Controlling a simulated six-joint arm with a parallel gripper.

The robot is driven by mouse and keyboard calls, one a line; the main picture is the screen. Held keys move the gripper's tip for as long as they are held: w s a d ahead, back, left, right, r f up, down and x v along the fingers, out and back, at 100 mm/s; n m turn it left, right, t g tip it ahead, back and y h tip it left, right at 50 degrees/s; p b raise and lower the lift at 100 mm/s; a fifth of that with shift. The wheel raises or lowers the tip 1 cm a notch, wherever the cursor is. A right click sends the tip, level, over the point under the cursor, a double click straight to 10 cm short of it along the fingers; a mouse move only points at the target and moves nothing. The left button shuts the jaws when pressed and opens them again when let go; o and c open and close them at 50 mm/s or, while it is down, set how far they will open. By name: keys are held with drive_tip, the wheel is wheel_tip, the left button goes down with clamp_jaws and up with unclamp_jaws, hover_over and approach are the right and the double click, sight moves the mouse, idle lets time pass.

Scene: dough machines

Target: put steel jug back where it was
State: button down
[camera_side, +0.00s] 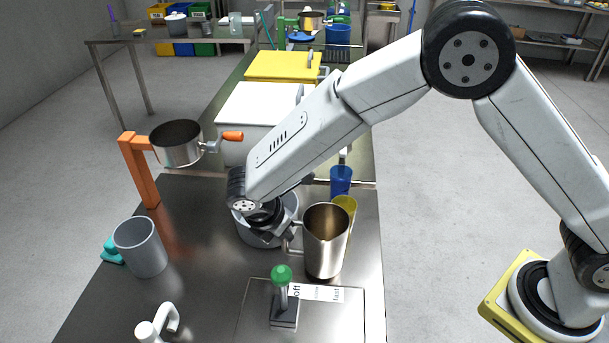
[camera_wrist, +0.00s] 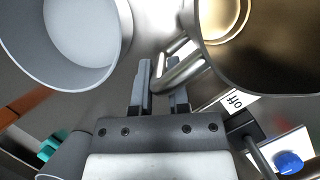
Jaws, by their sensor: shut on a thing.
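The steel jug (camera_side: 326,242) is upright at the right part of the steel table in the side view, its handle pointing left toward my gripper. In the wrist view the jug (camera_wrist: 262,50) fills the upper right, with its open mouth and inside showing. My gripper (camera_side: 287,238) is at the handle, partly hidden by my wrist in the side view. In the wrist view my gripper's fingers (camera_wrist: 161,88) are on either side of the handle. I cannot tell whether the jug's base touches the table.
A grey pot (camera_side: 262,229) is left of the jug, below my wrist. A yellow cup (camera_side: 345,205) and a blue cup (camera_side: 341,181) stand behind it. A green-knobbed lever (camera_side: 282,291) with an "off" label is in front. A grey container (camera_side: 140,247) is at left.

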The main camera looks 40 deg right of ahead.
drive_tip(key=shift+f, duration=0.75)
drive_tip(key=c, duration=0.6)
unclamp_jaws()
drive_tip(key=v, duration=1.2)
drive_tip(key=shift+d, duration=0.15)
